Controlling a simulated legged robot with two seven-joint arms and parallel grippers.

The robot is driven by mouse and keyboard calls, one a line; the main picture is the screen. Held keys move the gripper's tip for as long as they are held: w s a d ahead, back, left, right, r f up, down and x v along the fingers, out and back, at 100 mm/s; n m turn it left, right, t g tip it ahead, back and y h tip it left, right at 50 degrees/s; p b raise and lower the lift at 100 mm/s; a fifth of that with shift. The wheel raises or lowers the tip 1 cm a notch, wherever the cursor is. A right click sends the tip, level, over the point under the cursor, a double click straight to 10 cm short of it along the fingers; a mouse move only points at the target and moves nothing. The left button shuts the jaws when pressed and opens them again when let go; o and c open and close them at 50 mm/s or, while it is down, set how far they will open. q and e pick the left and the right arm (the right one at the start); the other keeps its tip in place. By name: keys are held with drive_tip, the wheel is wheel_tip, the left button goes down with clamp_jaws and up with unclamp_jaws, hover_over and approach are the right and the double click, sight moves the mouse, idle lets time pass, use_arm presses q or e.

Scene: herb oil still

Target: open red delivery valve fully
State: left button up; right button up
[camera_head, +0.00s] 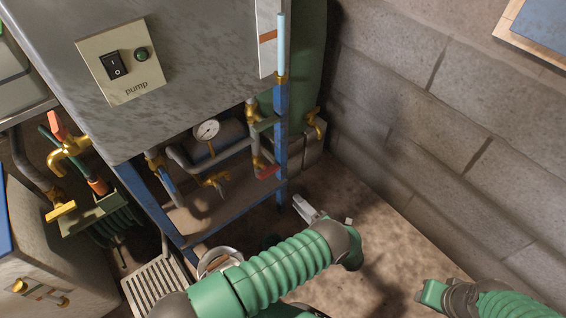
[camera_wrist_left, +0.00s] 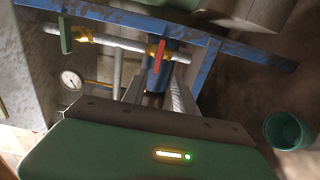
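A red valve handle (camera_head: 268,172) sits on a brass fitting low on the grey pipe behind the blue post. In the left wrist view a red handle (camera_wrist_left: 159,56) stands crosswise to its pale pipe, just beyond the fingertips. My left gripper (camera_head: 325,213) is to the right of and below the valve, apart from it. In the left wrist view its two fingers (camera_wrist_left: 160,92) are spread with nothing held between them. My right arm's green end (camera_head: 432,293) shows at the bottom right; its fingers cannot be made out.
The blue frame post (camera_head: 281,145) stands close by the valve. A pressure gauge (camera_head: 207,130) and brass tap (camera_head: 216,181) are to its left. A green cup (camera_wrist_left: 287,131) stands on the floor. A block wall (camera_head: 440,110) bounds the right.

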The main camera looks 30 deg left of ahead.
sight(269, 172)
use_arm(q)
drive_tip(key=b+x, duration=0.3)
drive_tip(key=x, duration=1.2)
drive_tip(key=shift+a+b, duration=0.3)
drive_tip(key=shift+a, duration=0.05)
drive_tip(key=shift+w+r, duration=0.1)
drive_tip(key=shift+a, duration=0.1)
drive_tip(key=shift+c, duration=1.1)
clamp_jaws()
